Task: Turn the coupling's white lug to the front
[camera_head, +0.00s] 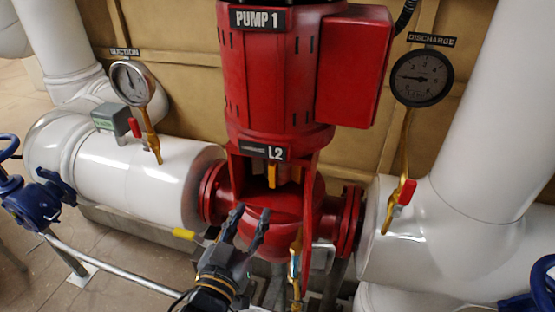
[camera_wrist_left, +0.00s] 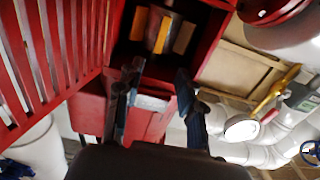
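The coupling (camera_head: 284,174) sits in the opening of the red pump frame below the L2 plate; only a small part shows in the head view. In the left wrist view the coupling (camera_wrist_left: 161,30) shows as a greyish body with orange lugs (camera_wrist_left: 183,38) around it. I cannot pick out the white lug for sure in either view. My left gripper (camera_head: 251,212) is open and empty, its fingers pointing up toward the opening from below and in front. In the left wrist view its two fingers (camera_wrist_left: 160,72) stand apart below the coupling, not touching it. My right gripper is not in view.
The red PUMP 1 motor (camera_head: 277,75) stands above the opening. A suction gauge (camera_head: 132,83) and a discharge gauge (camera_head: 421,78) stand on either side. White pipes (camera_head: 150,175) flank the pump.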

